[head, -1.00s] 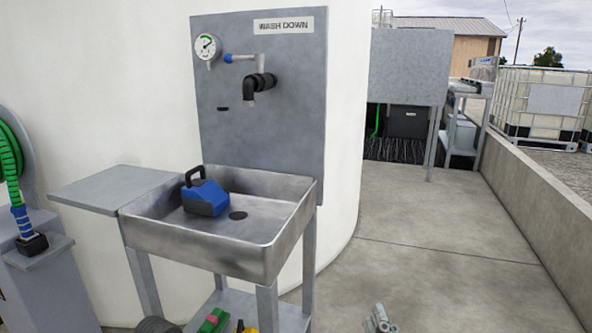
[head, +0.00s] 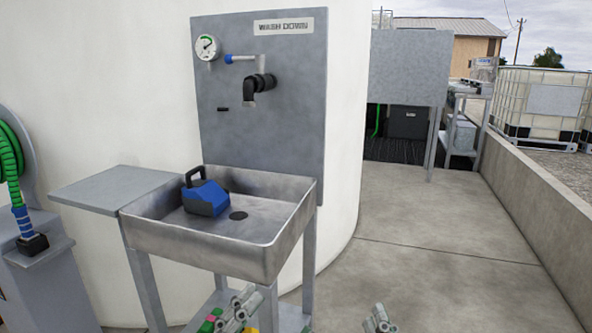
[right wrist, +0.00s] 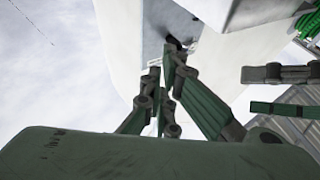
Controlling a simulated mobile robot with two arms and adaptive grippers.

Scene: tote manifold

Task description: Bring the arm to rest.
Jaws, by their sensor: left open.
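My left gripper (head: 238,306) shows at the bottom of the head view, in front of the sink stand's lower shelf. It is open, and I see nothing held in it. My right gripper (head: 378,319) is at the bottom edge, right of the sink stand and over the concrete floor. In the right wrist view, the right gripper's fingers (right wrist: 164,68) converge and look shut with nothing between them. Most of both arms is out of the head view.
A metal sink (head: 180,234) holds a blue and black handled object (head: 206,198). A side shelf (head: 110,188) adjoins its left. A grey wash-down panel (head: 290,120) carries a tap (head: 259,85) and gauge (head: 207,47). A hose reel (head: 12,165) stands left. Open floor (head: 440,270) lies right.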

